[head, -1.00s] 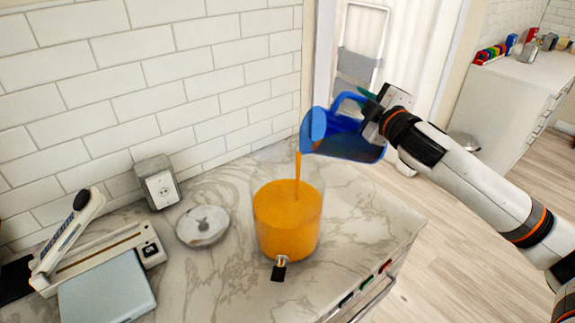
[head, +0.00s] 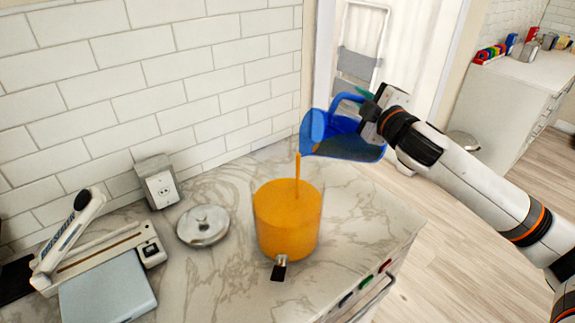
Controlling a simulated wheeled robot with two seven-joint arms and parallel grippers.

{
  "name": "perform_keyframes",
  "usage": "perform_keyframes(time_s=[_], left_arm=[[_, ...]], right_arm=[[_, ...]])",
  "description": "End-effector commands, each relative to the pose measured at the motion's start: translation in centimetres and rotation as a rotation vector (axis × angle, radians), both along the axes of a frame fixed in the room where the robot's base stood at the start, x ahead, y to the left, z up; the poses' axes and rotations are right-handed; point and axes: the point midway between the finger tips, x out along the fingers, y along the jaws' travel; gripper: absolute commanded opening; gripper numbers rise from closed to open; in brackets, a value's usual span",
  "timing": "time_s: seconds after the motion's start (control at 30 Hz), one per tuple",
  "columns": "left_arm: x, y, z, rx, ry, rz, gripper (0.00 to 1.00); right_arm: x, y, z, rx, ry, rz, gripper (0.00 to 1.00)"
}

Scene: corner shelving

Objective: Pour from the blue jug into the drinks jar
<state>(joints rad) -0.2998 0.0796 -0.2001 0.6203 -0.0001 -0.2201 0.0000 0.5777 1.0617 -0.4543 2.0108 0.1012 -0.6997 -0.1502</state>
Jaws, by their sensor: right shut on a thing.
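The blue jug (head: 345,138) is tilted with its spout to the left, above and to the right of the drinks jar. My right gripper (head: 370,112) is shut on the jug at its handle side. A thin orange stream falls from the spout into the drinks jar (head: 287,222). The jar is clear, stands upright on the marble counter and holds orange liquid up to near its rim. Its tap (head: 280,267) faces the front. The jar's top is open. My left gripper is not in view.
A round metal lid (head: 203,225) lies on the counter (head: 215,285) left of the jar. A paper trimmer (head: 105,260) and an outlet box (head: 157,183) are further left. The counter's right edge is close to the jar.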

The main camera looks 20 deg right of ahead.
Motion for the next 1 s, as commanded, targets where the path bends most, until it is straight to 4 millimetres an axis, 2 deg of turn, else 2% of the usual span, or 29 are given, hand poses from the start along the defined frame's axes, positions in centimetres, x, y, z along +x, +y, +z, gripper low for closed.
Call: perform_keyframes(time_s=[1.0], left_arm=[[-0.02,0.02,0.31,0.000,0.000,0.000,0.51]], right_arm=[[-0.02,0.41,0.46,-0.042,-0.005,0.000,0.00]])
